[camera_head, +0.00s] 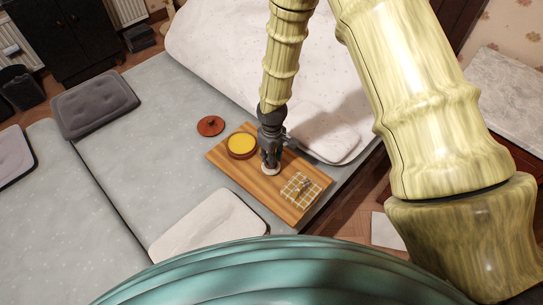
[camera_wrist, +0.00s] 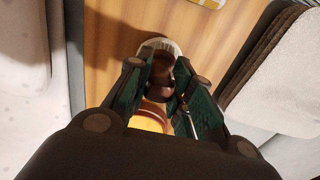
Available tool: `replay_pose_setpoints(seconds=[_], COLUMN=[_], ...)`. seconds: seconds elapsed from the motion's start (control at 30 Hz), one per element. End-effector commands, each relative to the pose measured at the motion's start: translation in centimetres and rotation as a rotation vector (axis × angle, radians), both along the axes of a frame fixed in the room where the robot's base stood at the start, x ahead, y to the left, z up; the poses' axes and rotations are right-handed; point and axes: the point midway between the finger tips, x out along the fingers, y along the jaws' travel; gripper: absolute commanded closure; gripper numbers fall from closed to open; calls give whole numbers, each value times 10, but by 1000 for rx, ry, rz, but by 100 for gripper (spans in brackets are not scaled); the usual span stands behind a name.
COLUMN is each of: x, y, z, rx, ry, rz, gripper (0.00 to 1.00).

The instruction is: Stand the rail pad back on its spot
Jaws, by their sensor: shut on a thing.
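My gripper (camera_head: 270,160) points down over the wooden board (camera_head: 235,169) on the bed. Its jaws (camera_wrist: 168,75) are shut on a small piece with a brown upper part and a pale, ribbed round end (camera_wrist: 158,44). This looks like the rail pad, but its full shape is hidden by the fingers. In the head view its pale end (camera_head: 271,171) shows just below the fingertips, at or very near the board; I cannot tell if it touches.
A brown bowl with yellow contents (camera_head: 242,145) stands on the board beside my gripper. A checked cloth (camera_head: 300,190) with a small metallic thing lies at the board's right end. A reddish round lid (camera_head: 210,125) lies on the bed. Cushions (camera_head: 210,225) lie nearby.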

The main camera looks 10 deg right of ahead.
Motion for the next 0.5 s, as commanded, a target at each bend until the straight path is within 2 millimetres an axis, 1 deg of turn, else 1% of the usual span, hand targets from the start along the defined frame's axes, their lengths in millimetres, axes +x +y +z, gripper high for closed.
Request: replay_pose_setpoints(seconds=[0.5], x=[0], y=[0], z=[-8], rx=[0], ry=[0], rz=[0], gripper=[100])
